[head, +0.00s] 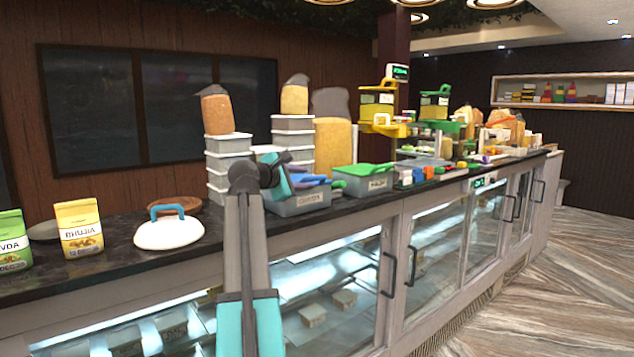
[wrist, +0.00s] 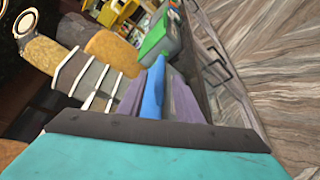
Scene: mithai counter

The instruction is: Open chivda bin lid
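The chivda bin (head: 308,201) is a grey tub on the counter with a label on its front. A blue piece (head: 312,179), part of its lid or handle, shows at its top. My teal gripper (head: 290,178) is at the left side of this bin, partly covering it. In the wrist view the blue piece (wrist: 153,92) lies lengthwise between two purple-grey shapes that look like my fingers. I cannot tell whether they touch it or are apart from it. How the lid sits on the bin is partly hidden by my arm.
A grey bin with a green lid (head: 362,181) stands right beside it. Stacked white tubs (head: 230,168) stand behind. The glass-fronted counter (head: 335,285) runs below; the floor at right is clear.

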